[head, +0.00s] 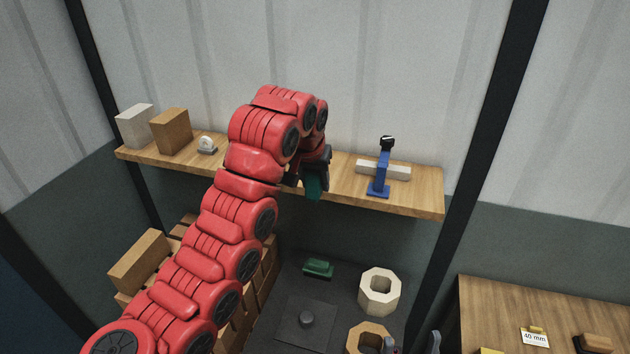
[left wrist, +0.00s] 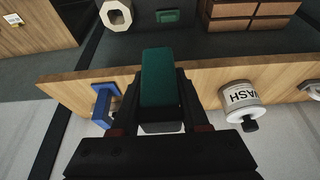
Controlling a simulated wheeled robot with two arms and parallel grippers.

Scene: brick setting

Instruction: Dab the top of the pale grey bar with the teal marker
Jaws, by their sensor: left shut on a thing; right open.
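My left gripper (head: 315,180) is shut on the teal marker (head: 314,188), in front of the middle of the wooden shelf. In the left wrist view the teal marker (left wrist: 160,75) stands out between the fingers, with a greyish face below it that I cannot identify. A pale bar (head: 400,171) lies across a blue stand (head: 378,187) on the shelf, right of the gripper and apart from the marker. The blue stand shows in the left wrist view (left wrist: 102,106). My right gripper (head: 412,345) is open at the bottom edge, only its tips showing.
A pale block (head: 134,126), a brown block (head: 171,131) and a small white round thing (head: 207,144) stand on the shelf's left. A can labelled "WASH" (left wrist: 241,97) is near the gripper. Below lie a dark green block (head: 318,267) and octagonal rings (head: 379,291).

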